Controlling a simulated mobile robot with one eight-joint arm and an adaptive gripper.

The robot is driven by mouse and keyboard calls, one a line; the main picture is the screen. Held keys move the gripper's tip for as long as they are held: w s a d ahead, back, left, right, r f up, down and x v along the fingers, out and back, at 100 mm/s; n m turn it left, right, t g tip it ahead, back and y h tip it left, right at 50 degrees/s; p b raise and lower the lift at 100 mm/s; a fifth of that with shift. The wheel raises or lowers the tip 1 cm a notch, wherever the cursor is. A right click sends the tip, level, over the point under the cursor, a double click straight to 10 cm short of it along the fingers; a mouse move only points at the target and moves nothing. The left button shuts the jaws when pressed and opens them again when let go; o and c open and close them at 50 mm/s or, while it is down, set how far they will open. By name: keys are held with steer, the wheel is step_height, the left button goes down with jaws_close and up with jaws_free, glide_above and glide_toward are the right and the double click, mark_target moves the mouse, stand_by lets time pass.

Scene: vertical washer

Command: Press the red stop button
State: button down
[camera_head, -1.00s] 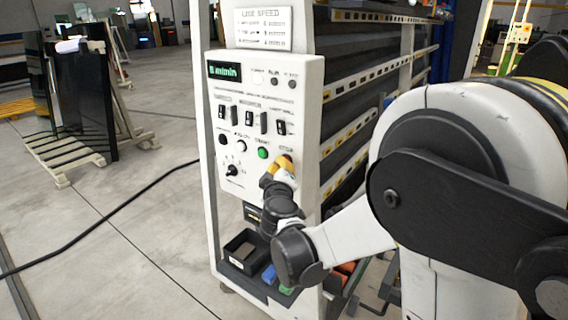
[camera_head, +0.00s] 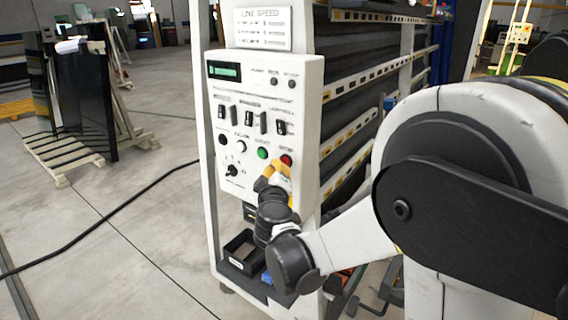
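The red stop button (camera_head: 286,160) is at the lower right of the white control panel (camera_head: 240,100), and it shows uncovered. The green button (camera_head: 263,153) sits just left of it.
Several switches (camera_head: 249,118) and a black knob (camera_head: 232,171) are on the panel near my gripper. A black bin (camera_head: 243,252) stands below the panel. The rack's striped rails (camera_head: 380,65) run behind it at right. Open floor (camera_head: 120,235) lies to the left.

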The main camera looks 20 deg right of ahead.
steer(key=s+a, duration=0.1)
steer(key=a, duration=0.1)
steer(key=s+a, duration=0.2)
stand_by(0.4)
stand_by(0.6)
steer(key=s+d+f+m+g+b, duration=0.2)
steer(key=s+d+g, duration=0.15)
steer(key=s, duration=0.25)
steer(key=s+d+f+m+g+b, duration=0.1)
steer(key=s+d+f+m+g, duration=0.1)
steer(key=s+d+f+m, duration=0.3)
steer(key=s+a+f+g+y+b, duration=0.1)
steer(key=s+a+f+g+y, duration=0.1)
steer(key=s, duration=0.7)
steer(key=s+a+f+g+y+b, duration=0.2)
steer(key=s+a+f+y, duration=0.1)
steer(key=s, duration=0.6)
steer(key=shift+s+a+f, duration=0.2)
steer(key=shift+a+f, duration=0.4)
steer(key=shift+f, duration=0.2)
